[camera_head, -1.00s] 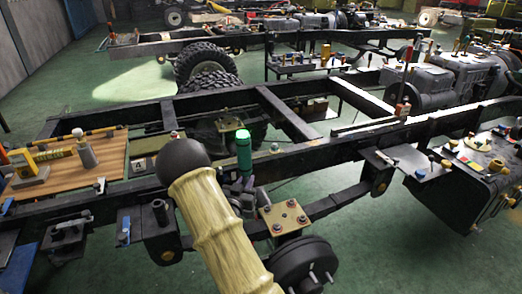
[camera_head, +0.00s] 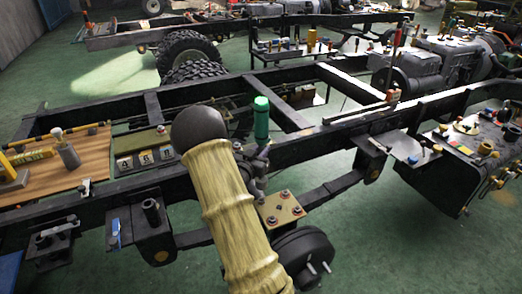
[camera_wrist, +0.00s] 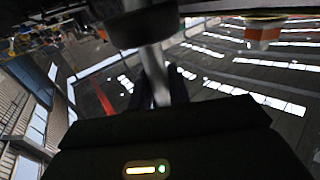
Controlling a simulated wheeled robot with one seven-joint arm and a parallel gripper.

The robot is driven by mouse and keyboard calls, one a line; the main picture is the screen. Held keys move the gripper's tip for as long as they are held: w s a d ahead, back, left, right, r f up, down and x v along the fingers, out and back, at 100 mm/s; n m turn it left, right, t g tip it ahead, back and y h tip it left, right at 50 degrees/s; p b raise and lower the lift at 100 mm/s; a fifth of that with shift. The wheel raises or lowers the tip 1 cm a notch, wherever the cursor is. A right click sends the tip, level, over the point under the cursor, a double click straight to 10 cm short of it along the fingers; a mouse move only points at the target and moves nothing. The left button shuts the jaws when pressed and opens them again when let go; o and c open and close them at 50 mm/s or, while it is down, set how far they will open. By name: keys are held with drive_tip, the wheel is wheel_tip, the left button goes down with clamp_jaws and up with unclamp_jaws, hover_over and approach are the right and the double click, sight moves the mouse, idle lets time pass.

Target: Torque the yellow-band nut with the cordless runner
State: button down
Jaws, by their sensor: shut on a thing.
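My gripper (camera_wrist: 157,95) is seen in the wrist view, its dark fingers shut on a grey shaft (camera_wrist: 153,62) with a dark round end. This appears to be the cordless runner. In the head view an upright green cylinder (camera_head: 261,118) with a bright top, apparently the runner's body, stands just right of my tan-sleeved arm. My arm hides most of the gripper there. A tan plate (camera_head: 283,208) with several reddish-topped nuts lies on the chassis, below and slightly right of the cylinder. I cannot make out a yellow band on any nut.
A black chassis rail (camera_head: 335,133) crosses behind my arm. A wooden board (camera_head: 85,173) with tools is at left, beside number tiles (camera_head: 143,159). A hub with studs (camera_head: 303,257) sits below the plate. A cluttered bracket (camera_head: 465,148) is at right. An orange-and-white part (camera_wrist: 263,32) shows in the wrist view.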

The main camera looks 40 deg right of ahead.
drive_tip(key=shift+f+b, duration=2.2)
drive_tip(key=shift+f, duration=1.05)
drive_tip(key=shift+f+b, duration=0.5)
drive_tip(key=shift+f, duration=0.15)
drive_tip(key=shift+w, duration=0.1)
drive_tip(key=shift+a, duration=0.2)
drive_tip(key=shift+d, duration=0.1)
drive_tip(key=shift+s+d+f, duration=0.1)
drive_tip(key=shift+s+d, duration=0.1)
drive_tip(key=shift+a+f+b, duration=0.15)
drive_tip(key=shift+f+b, duration=0.8)
drive_tip(key=shift+f, duration=0.25)
idle(2.3)
